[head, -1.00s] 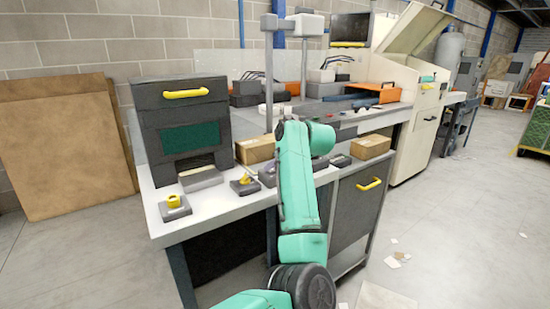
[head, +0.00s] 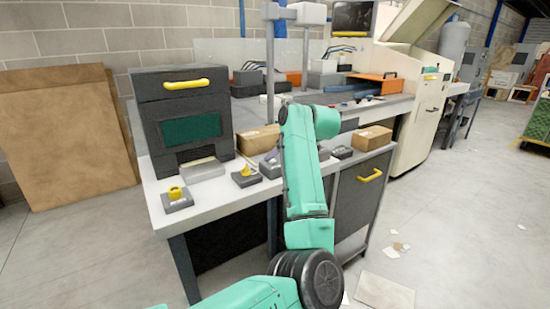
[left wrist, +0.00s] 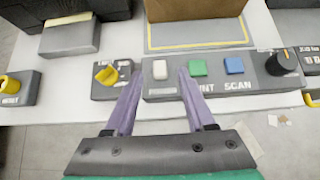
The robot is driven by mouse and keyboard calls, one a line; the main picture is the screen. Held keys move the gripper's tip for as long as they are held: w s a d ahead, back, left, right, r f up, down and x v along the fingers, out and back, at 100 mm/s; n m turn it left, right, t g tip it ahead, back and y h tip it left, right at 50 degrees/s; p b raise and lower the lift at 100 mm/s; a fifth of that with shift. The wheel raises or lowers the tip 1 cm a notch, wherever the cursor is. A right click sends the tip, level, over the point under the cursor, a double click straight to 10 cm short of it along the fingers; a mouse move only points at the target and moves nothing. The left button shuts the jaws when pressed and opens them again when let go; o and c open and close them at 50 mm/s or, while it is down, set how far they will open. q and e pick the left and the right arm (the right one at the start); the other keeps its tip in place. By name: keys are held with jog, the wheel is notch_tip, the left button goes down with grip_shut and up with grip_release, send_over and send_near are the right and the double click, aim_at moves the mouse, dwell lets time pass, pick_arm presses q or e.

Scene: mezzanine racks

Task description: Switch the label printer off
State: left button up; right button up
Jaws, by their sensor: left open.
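My left gripper (left wrist: 158,80) is open with two purple fingers, in the left wrist view. Its tips stand either side of a white button (left wrist: 160,69) on a grey panel (left wrist: 155,89); I cannot tell if they touch it. Green (left wrist: 198,68) and blue (left wrist: 234,65) buttons follow to the right, over partly hidden lettering ending in "SCAN". Left of the panel is a yellow rotary switch (left wrist: 106,75) on its own grey base, its label hard to read. I cannot tell which thing is the label printer.
A dark cabinet with a yellow handle (head: 186,84) stands on the bench (head: 213,205). A yellow knob (head: 175,193) sits at its left front, a black knob (left wrist: 285,62) right of the buttons. Cardboard boxes (head: 372,138) stand behind. Floor at right has scraps.

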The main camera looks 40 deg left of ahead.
pick_arm(q)
jog(key=v, duration=1.2)
jog(key=shift+d+r, duration=0.15)
jog(key=shift+r, duration=0.05)
